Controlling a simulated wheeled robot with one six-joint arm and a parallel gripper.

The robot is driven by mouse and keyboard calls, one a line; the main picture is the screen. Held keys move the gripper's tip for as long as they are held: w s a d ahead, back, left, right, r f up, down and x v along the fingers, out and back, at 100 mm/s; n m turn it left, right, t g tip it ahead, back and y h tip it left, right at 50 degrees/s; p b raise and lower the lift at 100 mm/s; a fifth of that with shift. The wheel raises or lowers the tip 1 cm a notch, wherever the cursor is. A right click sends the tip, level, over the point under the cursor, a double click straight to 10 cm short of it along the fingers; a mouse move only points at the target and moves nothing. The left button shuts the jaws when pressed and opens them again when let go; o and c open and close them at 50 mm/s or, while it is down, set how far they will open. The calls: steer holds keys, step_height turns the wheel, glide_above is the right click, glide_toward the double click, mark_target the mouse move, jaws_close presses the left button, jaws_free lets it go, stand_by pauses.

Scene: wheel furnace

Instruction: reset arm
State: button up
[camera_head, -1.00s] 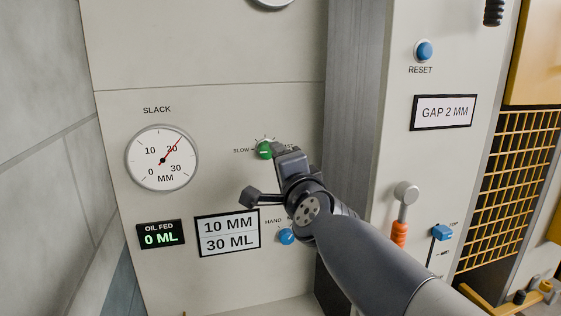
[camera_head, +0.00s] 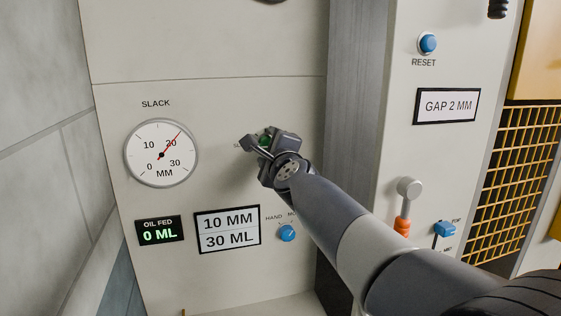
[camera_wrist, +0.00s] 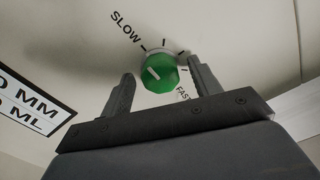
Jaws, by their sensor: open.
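My gripper (camera_wrist: 160,95) is open in the wrist view, with one finger on each side of the green knob (camera_wrist: 160,73). The knob sits on the pale panel between the SLOW and FAST marks, and I see no finger touching it. In the head view my gripper (camera_head: 268,142) is in front of the knob and hides most of it; a little green (camera_head: 265,140) shows between the gripper parts. My arm reaches in from the lower right.
On the panel are a SLACK dial (camera_head: 161,153) near 20, an OIL FED display (camera_head: 160,231) reading 0 ML, a 10 MM / 30 ML sign (camera_head: 228,230) and a blue knob (camera_head: 287,233). To the right are a blue RESET button (camera_head: 428,43), an orange-handled lever (camera_head: 403,226) and a yellow grille (camera_head: 515,180).

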steer(key=m, duration=1.1)
steer(key=shift+b, duration=0.3)
steer(key=shift+s, duration=0.1)
